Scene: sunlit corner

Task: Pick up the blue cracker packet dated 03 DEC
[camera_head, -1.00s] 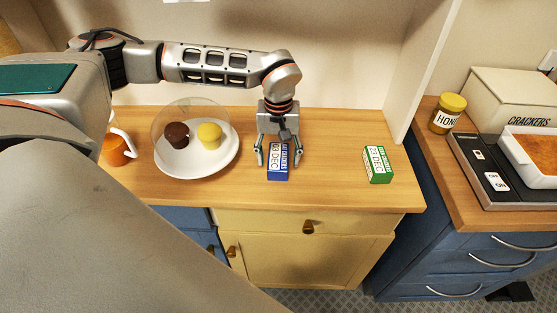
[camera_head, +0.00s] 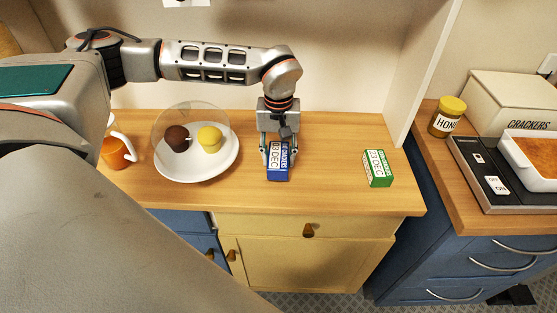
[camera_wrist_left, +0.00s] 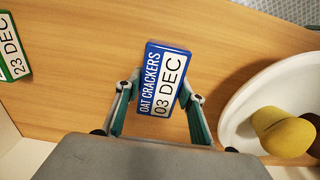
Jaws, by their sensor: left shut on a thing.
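The blue cracker packet (camera_head: 278,174) marked 03 DEC stands on the wooden counter (camera_head: 330,190). My left gripper (camera_head: 279,161) reaches down from above and is shut on the packet, one finger at each side. In the left wrist view the packet (camera_wrist_left: 164,75) reads OAT CRACKERS and 03 DEC, and it sits between the fingers of the left gripper (camera_wrist_left: 160,98). I cannot see a gap under the packet. My right gripper is not in view.
A green packet (camera_head: 377,168) marked 23 DEC stands to the right. A white plate (camera_head: 225,168) with a brown and a yellow muffin under a clear dome is to the left, beside an orange mug (camera_head: 118,152). A honey jar (camera_head: 447,117) stands on the right counter.

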